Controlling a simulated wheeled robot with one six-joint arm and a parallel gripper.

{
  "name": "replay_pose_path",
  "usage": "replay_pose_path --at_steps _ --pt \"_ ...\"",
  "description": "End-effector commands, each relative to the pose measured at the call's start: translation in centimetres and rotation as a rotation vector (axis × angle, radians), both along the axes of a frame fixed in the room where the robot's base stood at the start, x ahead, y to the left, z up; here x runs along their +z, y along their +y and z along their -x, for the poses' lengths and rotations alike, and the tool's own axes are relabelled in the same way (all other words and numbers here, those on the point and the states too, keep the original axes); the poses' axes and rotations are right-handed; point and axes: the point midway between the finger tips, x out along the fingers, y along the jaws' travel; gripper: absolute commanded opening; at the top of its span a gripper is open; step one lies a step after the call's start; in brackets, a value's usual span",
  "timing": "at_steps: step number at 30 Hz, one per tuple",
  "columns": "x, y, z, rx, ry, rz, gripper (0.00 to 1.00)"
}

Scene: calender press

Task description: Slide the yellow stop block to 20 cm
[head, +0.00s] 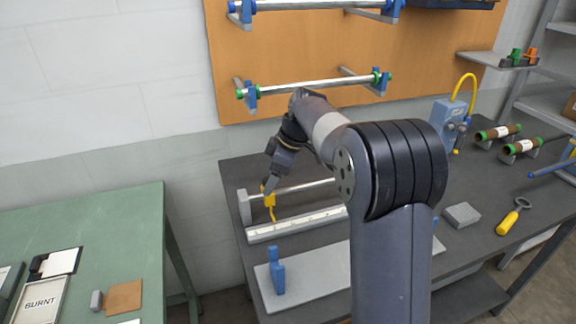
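The yellow stop block (269,203) sits on a metal rod (308,187) near its left end, close to a grey end bracket (245,207). A thin yellow pointer hangs from it down to a white scale bar (295,225) in front. The marks on the scale are too small to read. My gripper (268,186) points down at the top of the yellow block and seems to touch it. Its fingers are small and partly merge with the block, so their opening is unclear. My arm hides the right part of the rod and scale.
A pale plate with a blue post (276,272) lies in front of the scale on the dark table (238,170). A grey block (462,215) and a yellow-handled tool (508,221) lie right. A green table (135,215) stands left across a gap.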

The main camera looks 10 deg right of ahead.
Motion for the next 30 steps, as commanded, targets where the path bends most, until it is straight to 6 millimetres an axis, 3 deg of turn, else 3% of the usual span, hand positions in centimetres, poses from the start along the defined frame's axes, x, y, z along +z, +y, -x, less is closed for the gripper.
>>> replay_pose_path --at_steps 3,9,21,30 --pt "-2.0 0.8 -0.2 0.002 0.004 0.000 0.74" --pt "-4.0 1.6 -0.4 0.001 0.002 -0.001 0.74" --pt "-4.5 1.8 -0.5 0.000 -0.001 0.000 0.74" --pt "-4.5 1.8 -0.5 0.000 0.000 0.000 0.49"
